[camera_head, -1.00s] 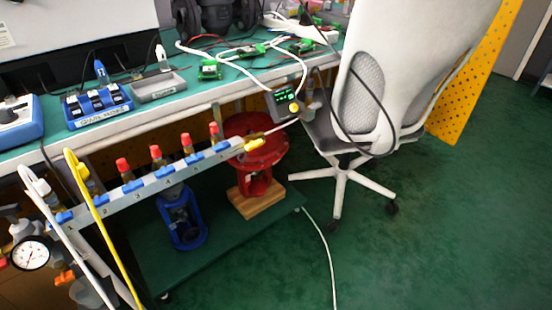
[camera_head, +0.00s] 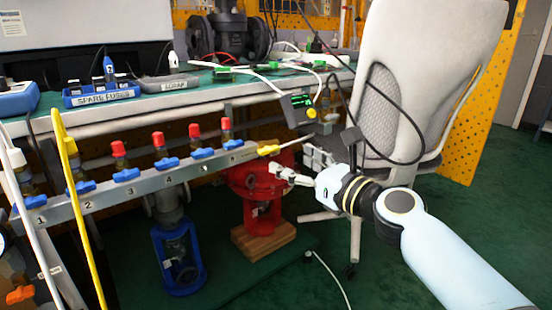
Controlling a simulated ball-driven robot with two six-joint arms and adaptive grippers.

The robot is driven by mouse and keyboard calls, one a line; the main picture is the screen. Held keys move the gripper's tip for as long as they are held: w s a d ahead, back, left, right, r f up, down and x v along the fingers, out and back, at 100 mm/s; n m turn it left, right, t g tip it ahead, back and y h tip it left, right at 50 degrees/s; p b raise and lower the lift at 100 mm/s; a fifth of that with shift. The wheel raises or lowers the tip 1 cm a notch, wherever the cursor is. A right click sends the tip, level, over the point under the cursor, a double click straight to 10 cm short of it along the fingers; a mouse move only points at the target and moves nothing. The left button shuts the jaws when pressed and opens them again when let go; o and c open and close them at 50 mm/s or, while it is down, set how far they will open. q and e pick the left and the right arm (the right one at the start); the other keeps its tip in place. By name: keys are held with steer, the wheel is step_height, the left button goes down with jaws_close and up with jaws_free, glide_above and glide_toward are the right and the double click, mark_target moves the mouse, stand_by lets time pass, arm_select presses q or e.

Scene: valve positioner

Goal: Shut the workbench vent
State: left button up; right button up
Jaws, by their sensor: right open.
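A grey manifold rail (camera_head: 105,198) with numbered ports runs along the bench's front, with several blue valve handles (camera_head: 127,175) along it. A yellow handle (camera_head: 268,150) sits at its right end, beside a thin pale line. No label marks which part is the vent. My right gripper (camera_head: 283,174) comes in from the right, open and empty, with its fingers pointing left. In the picture it is just below and right of the yellow handle, in front of the red actuator (camera_head: 250,181); contact cannot be told. My left gripper is out of view.
A white chair (camera_head: 425,70) stands behind my right arm. A blue valve body (camera_head: 178,262) and wooden block (camera_head: 265,242) are below the rail. White and yellow hoses cross the left side.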

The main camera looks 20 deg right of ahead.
mark_target(271, 152)
steer(key=b+x, duration=0.1)
steer(key=x, duration=0.4)
steer(key=shift+w+a+f, duration=0.1)
steer(key=shift+w+f, duration=0.05)
steer(key=shift+w, duration=0.15)
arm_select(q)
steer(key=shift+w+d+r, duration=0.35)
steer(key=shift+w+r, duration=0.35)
arm_select(e)
steer(key=shift+w+a, duration=0.15)
steer(key=shift+w, duration=0.15)
steer(key=c, duration=1.2)
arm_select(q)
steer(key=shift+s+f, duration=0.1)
arm_select(e)
steer(key=shift+o, duration=0.2)
